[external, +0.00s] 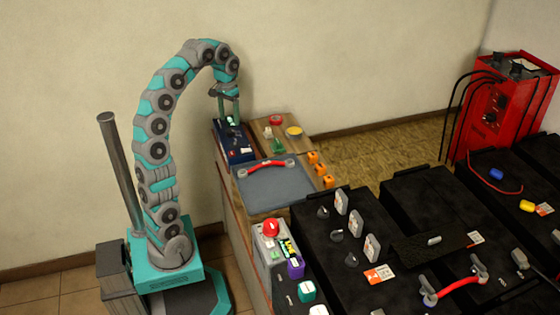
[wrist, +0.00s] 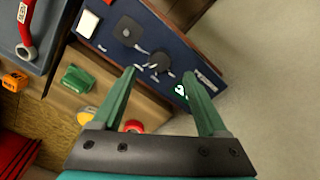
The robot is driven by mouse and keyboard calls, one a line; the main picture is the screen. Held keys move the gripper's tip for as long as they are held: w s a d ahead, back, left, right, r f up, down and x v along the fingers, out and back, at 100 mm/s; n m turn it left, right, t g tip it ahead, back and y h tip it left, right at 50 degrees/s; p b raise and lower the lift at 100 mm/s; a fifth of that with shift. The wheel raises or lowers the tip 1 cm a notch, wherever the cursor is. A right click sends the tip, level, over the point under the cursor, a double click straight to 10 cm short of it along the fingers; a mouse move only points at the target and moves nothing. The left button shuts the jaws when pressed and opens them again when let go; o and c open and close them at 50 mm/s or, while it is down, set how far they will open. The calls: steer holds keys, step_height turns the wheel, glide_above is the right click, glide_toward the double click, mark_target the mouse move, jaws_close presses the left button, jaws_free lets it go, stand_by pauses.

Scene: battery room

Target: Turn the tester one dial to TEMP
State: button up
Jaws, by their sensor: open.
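A dark blue panel device (external: 237,155), likely the tester, stands at the back left of the bench. In the wrist view its blue face (wrist: 105,45) carries a black dial (wrist: 128,32) and a second black dial (wrist: 163,63). A lit green readout (wrist: 182,91) lies partly behind the right finger. I cannot read the dial markings or tell which dial is TEMP's. My gripper (external: 229,112) points down over the device; in the wrist view my gripper (wrist: 160,74) is open and empty, with the second dial appearing between its fingertips. Contact cannot be judged.
A wooden board (external: 268,124) beside the device holds a red ring (external: 276,119), a yellow roll (external: 294,132) and a green item (external: 278,146). A grey mat (external: 275,190) with a red-handled tool (external: 264,168) lies in front. Black batteries (external: 345,275) fill the right foreground.

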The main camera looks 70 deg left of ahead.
steer(key=shift+r, duration=1.15)
steer(key=s+d+f+m, duration=0.1)
steer(key=d+f+m, duration=0.1)
steer(key=d, duration=0.6)
steer(key=s+d+f+m+p, duration=0.1)
steer(key=s+d+f, duration=0.1)
steer(key=d, duration=0.5)
steer(key=s+d+f+m, duration=0.1)
steer(key=d+f+m, duration=0.1)
steer(key=d, duration=0.6)
steer(key=shift+s+d+f+m, duration=0.3)
steer(key=shift+s+f, duration=0.1)
steer(key=shift+f, duration=0.15)
steer(key=s+d+f+g, duration=0.1)
steer(key=s+f, duration=0.5)
steer(key=f, duration=0.1)
steer(key=s+d+f+m+b, duration=0.1)
steer(key=s+d+f, duration=0.1)
steer(key=s+f, duration=0.4)
steer(key=shift+s+d+f+g, duration=0.3)
steer(key=shift+f+g, duration=0.1)
steer(key=shift+f, duration=0.55)
